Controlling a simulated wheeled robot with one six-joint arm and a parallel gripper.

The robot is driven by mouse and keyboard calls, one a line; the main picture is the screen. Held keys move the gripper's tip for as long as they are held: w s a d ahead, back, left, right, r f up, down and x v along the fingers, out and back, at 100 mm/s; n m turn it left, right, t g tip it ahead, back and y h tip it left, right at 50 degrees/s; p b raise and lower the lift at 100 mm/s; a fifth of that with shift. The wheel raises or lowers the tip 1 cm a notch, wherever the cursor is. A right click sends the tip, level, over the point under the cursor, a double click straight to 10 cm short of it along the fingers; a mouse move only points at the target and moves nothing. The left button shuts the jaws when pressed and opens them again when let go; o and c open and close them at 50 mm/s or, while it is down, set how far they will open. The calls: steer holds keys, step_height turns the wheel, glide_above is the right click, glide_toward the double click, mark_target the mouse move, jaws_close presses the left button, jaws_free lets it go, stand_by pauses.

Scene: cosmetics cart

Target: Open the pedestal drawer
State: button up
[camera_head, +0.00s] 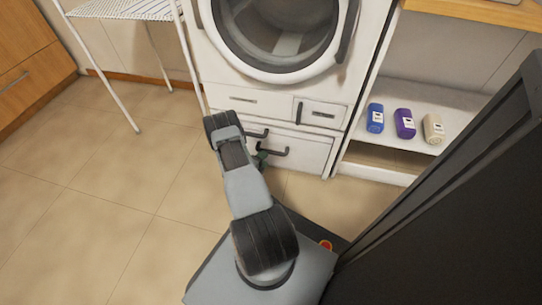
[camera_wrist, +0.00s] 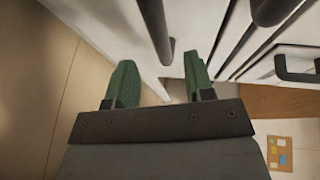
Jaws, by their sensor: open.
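The white pedestal drawer (camera_head: 310,154) sits low under the washing machine in the head view and looks shut. A dark handle (camera_head: 272,152) is on its front, partly hidden by my arm. A dark bar handle (camera_wrist: 155,28) stands ahead of the gap between the fingers. I cannot tell whether the fingers touch it.
The washing machine (camera_head: 276,35) stands above the pedestal. A shelf unit at right holds a blue bottle (camera_head: 375,118), a purple bottle (camera_head: 404,123) and a beige bottle (camera_head: 433,128). A white wire rack (camera_head: 125,10) stands at left. The tiled floor (camera_head: 110,190) at left is clear.

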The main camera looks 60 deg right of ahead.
mark_target(270, 153)
steer(key=b+x, duration=0.2)
steer(key=x, duration=0.4)
steer(key=shift+d, duration=0.25)
steer(key=shift+c, duration=0.4)
jaws_close()
steer(key=shift+a, duration=0.15)
